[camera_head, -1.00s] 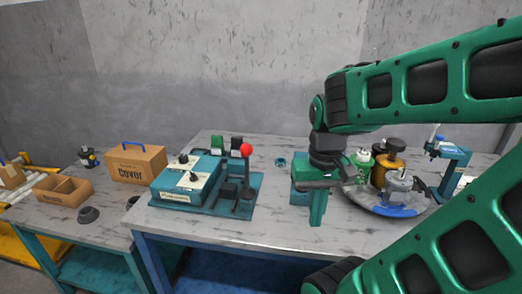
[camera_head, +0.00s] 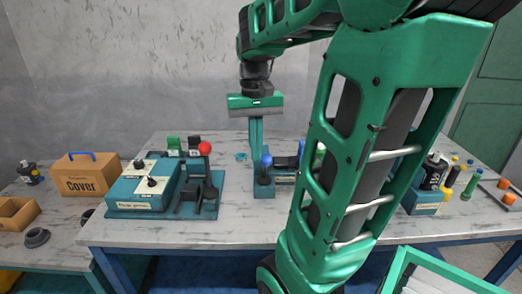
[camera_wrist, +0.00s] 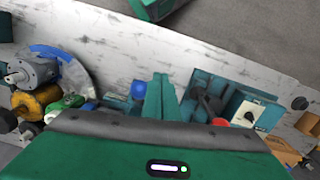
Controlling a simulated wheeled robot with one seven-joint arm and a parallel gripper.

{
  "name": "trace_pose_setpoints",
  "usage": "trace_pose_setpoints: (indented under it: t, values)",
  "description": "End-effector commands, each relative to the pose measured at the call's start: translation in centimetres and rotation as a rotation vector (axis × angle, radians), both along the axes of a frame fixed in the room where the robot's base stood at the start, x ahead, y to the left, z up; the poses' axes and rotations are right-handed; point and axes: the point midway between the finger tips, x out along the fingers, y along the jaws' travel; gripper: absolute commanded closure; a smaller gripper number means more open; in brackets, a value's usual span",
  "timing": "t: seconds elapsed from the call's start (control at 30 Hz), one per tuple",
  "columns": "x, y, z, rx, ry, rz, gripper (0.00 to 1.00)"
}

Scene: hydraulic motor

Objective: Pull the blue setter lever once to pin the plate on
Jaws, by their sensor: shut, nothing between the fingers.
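The blue setter lever shows its round blue knob (camera_head: 266,160) above a teal base on the table, and the knob also shows in the wrist view (camera_wrist: 138,88). My gripper (camera_head: 257,154) points down with its fingers shut and empty, close to the upper left of the knob in the head view. In the wrist view the shut fingers (camera_wrist: 160,77) are just right of the knob; I cannot tell whether they touch it. A grey motor part (camera_wrist: 30,73) sits on the round turntable at the left of the wrist view. The plate cannot be made out.
A red-knobbed lever (camera_head: 204,148) stands left of the setter, beside a teal control box (camera_head: 141,191). A cardboard Cover box (camera_head: 88,175) is on the left table. My arm hides the turntable in the head view. The table front between the levers is clear.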

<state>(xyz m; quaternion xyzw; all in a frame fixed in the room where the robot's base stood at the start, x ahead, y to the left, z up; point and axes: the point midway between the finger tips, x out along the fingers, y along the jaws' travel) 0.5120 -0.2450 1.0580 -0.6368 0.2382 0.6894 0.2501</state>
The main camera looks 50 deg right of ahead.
Motion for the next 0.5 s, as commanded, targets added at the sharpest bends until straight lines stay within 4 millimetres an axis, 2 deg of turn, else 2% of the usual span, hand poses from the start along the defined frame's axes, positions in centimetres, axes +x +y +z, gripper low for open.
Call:
trace_pose_setpoints:
  t: [0.03, 0.2, 0.33, 0.5]
  values:
    - [1.6, -1.8, 1.0, 0.002, 0.013, -0.028, 1.00]
    - [5.6, -6.6, 3.9, 0.007, 0.052, -0.095, 1.00]
    - [7.5, -9.3, 5.2, 0.008, 0.073, -0.128, 1.00]
    - [8.6, -11.0, 5.9, 0.009, 0.089, -0.148, 1.00]
